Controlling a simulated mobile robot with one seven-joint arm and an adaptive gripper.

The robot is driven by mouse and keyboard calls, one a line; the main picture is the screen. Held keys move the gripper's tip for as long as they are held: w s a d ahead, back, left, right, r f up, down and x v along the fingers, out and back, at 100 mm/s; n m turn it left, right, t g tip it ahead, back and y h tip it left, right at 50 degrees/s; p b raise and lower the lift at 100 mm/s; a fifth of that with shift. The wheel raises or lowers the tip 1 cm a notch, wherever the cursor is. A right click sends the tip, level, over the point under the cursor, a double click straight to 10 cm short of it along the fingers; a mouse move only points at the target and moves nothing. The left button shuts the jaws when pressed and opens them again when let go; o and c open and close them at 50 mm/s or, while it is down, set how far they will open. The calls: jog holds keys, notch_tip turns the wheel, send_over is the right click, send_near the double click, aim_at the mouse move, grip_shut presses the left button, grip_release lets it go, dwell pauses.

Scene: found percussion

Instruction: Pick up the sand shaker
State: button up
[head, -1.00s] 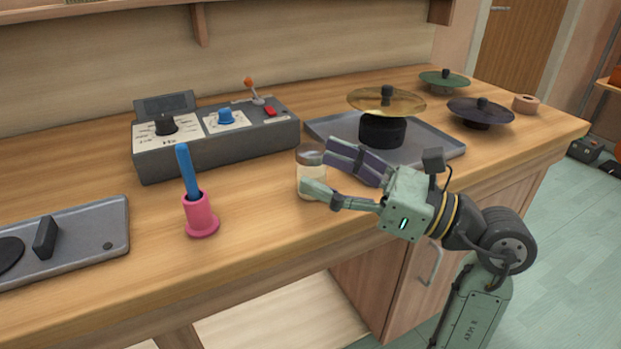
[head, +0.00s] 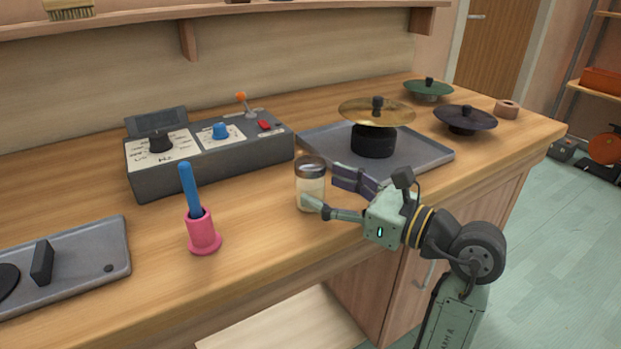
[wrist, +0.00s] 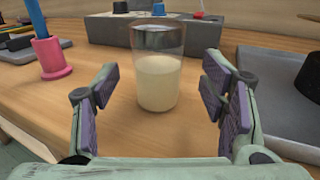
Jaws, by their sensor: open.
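The sand shaker looks like a clear jar (head: 310,184) with a dark rim, partly filled with pale sand. It stands upright on the wooden counter (head: 262,222), in front of the grey control box. It also shows in the wrist view (wrist: 158,80), between and just beyond my fingers. My gripper (head: 326,195) is open and empty, to the right of the jar. In the head view one finger overlaps the jar's lower front. In the wrist view (wrist: 160,100) the fingers are spread on either side, with a gap to the jar on both sides.
A pink holder (head: 203,234) with a blue stick stands to the left. The grey control box (head: 210,155) is behind. A grey tray (head: 432,152) with a black pot and brass disc (head: 376,111) lies close on the right. The counter's front edge is near my arm.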

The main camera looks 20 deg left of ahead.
aim_at(323, 187)
jog(key=x, duration=0.3)
jog(key=shift+a+r+p, duration=0.1)
jog(key=shift+a+p, duration=0.25)
jog(key=shift+a, duration=0.05)
jog(key=shift+c, duration=0.6)
jog(key=c, duration=1.3)
